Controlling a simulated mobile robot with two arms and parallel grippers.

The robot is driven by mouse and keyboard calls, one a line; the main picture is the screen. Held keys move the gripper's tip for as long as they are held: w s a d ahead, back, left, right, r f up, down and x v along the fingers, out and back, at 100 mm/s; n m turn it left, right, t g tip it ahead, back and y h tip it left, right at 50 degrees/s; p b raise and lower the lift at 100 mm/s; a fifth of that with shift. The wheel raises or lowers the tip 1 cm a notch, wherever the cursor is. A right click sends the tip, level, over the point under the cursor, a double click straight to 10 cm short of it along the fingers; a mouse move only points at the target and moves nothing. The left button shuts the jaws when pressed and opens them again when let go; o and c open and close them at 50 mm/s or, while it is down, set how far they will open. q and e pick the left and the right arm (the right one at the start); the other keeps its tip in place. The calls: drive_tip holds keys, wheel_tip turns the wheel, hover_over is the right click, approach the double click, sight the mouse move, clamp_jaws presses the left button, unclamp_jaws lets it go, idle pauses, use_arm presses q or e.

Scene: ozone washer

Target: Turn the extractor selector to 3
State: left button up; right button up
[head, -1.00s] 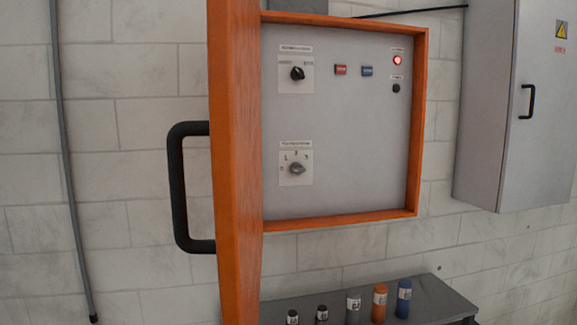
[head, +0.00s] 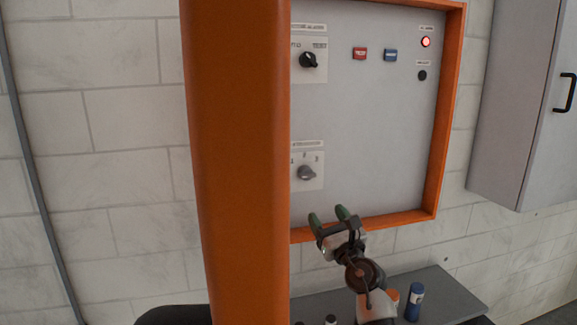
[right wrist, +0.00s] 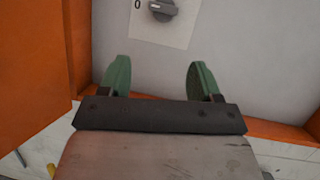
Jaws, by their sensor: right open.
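The extractor selector is the lower grey knob (head: 306,172) on a white numbered plate, inside the orange-framed panel (head: 380,130). In the right wrist view the knob (right wrist: 163,9) shows at the top edge, with a "0" on its plate to the left. Its pointer setting is hard to read. My right gripper (head: 329,217) is open and empty, below the knob and slightly right of it. In the right wrist view its green fingertips (right wrist: 160,78) are apart, with bare panel between them. My left gripper is not in view.
An orange upright door (head: 240,160) stands close on the left and hides part of the panel's left side. An upper black knob (head: 309,60), red button (head: 360,54), blue button (head: 390,55) and lit red lamp (head: 425,41) are above. A shelf (head: 445,295) with bottles lies below.

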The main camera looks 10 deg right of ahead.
sight(310, 178)
drive_tip(key=shift+n, duration=0.5)
drive_tip(key=x, duration=0.3)
drive_tip(key=r+b+x, duration=0.1)
drive_tip(key=x, duration=0.2)
drive_tip(key=r+x, duration=0.1)
drive_tip(key=x, duration=0.3)
drive_tip(key=shift+s+r+b, duration=0.1)
drive_tip(key=shift+s+b, duration=0.2)
drive_tip(key=shift+b, duration=0.05)
drive_tip(key=shift+w+r, duration=0.35)
drive_tip(key=shift+w, duration=0.2)
drive_tip(key=c, duration=0.7)
